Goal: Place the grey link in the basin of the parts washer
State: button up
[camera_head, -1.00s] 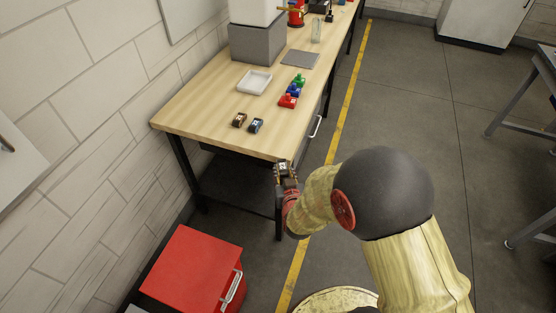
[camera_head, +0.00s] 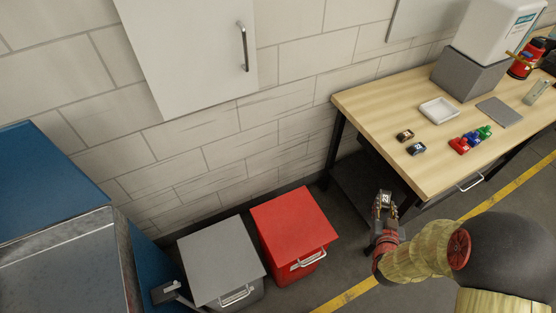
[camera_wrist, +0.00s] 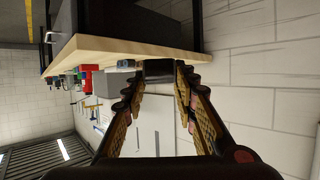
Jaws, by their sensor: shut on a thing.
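My gripper (camera_head: 384,212) is shut on the grey link (camera_head: 385,197), a small dark grey piece with a white marking. It holds the link in the air in front of the near end of the wooden workbench. In the wrist view the link (camera_wrist: 158,68) sits between the fingertips and looks dark. A large blue and grey metal unit (camera_head: 62,240) at the left edge looks like the parts washer.
A grey bin (camera_head: 220,262) and a red bin (camera_head: 292,227) stand between the blue unit and the workbench (camera_head: 375,98). A brown link (camera_head: 405,135), a blue link (camera_head: 416,149) and a white tray (camera_head: 439,111) are on the bench. A white wall cabinet (camera_head: 190,50) hangs above.

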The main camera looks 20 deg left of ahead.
aim_at(44, 293)
jog(key=u, duration=0.45)
jog(key=k+u, duration=0.1)
jog(key=u, duration=0.35)
jog(key=j+u, duration=0.15)
jog(key=u, duration=0.3)
jog(key=k+u, duration=0.1)
jog(key=u, duration=0.35)
jog(key=i+j+u, duration=0.1)
jog(key=u, duration=1.45)
